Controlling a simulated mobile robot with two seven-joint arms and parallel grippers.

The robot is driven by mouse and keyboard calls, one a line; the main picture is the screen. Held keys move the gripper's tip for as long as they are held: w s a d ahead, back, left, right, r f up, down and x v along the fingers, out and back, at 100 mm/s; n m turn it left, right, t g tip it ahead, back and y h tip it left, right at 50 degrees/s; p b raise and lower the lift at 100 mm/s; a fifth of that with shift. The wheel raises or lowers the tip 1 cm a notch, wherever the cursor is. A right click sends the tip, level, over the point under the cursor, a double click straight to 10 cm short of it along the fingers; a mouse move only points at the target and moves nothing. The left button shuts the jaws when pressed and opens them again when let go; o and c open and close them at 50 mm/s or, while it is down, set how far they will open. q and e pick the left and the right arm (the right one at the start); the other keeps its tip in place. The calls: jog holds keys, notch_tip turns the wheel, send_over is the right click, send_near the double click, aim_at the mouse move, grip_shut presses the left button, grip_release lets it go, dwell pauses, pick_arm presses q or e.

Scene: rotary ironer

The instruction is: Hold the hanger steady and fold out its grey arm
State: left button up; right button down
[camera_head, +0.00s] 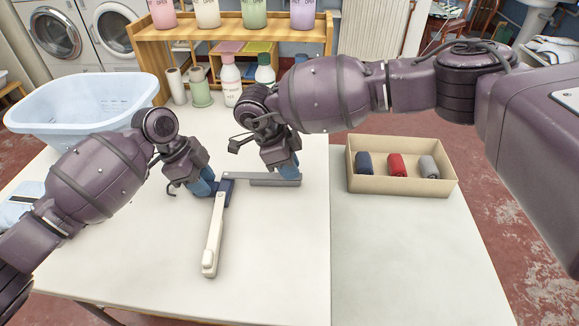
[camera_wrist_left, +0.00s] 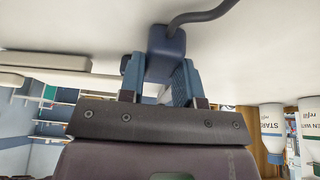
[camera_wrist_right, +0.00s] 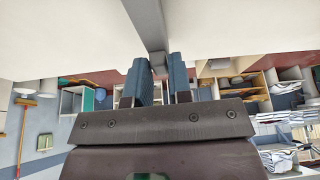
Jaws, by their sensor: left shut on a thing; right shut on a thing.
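The hanger lies on the white table with a dark blue hub (camera_head: 226,187), a white arm (camera_head: 214,235) reaching toward me and a grey arm (camera_head: 246,178) reaching right, roughly at a right angle to each other. My left gripper (camera_head: 205,186) is shut on the hub; in the left wrist view the hub (camera_wrist_left: 166,55) sits between the fingers, with a dark hook (camera_wrist_left: 205,14) coming off it. My right gripper (camera_head: 285,170) is shut on the grey arm near its outer end; the right wrist view shows the grey arm (camera_wrist_right: 149,25) running between the fingers.
A cardboard box (camera_head: 400,186) with rolled blue, red and grey cloths stands right. A pale blue basket (camera_head: 80,110) stands at the back left. Bottles (camera_head: 231,82) and spools (camera_head: 199,88) stand at the back edge. The front of the table is clear.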

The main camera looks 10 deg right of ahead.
jog(key=shift+w+d+n, duration=0.1)
jog(key=shift+w+n, duration=0.4)
jog(key=shift+w, duration=0.2)
jog(key=w+n+t, duration=0.1)
jog(key=w+n, duration=0.1)
jog(key=w, duration=0.1)
jog(key=w+a+n+t, duration=0.1)
jog(key=w+n, duration=0.1)
jog(key=w+n+t, duration=0.1)
jog(key=w+n, duration=0.2)
jog(key=shift+w+a, duration=0.2)
jog(key=shift+w, duration=0.1)
jog(key=w+a+n+t+y, duration=0.1)
jog(key=w+a+n, duration=0.1)
jog(key=w+n, duration=0.1)
jog(key=w+a+n+y, duration=0.1)
jog(key=w+a+n, duration=0.2)
jog(key=shift+a+n+t, duration=0.35)
jog(key=shift+n+t, duration=0.05)
jog(key=shift+w+a+n+y, duration=0.15)
jog(key=shift+w+a+n, duration=0.1)
jog(key=shift+a+n, duration=0.3)
jog(key=shift+w+a+n+y, duration=0.15)
jog(key=shift+w+a+n, duration=0.1)
jog(key=shift+a+n, duration=0.25)
jog(key=shift+a, duration=0.15)
jog(key=c, duration=1.1)
grip_release()
jog(key=shift+t, duration=0.3)
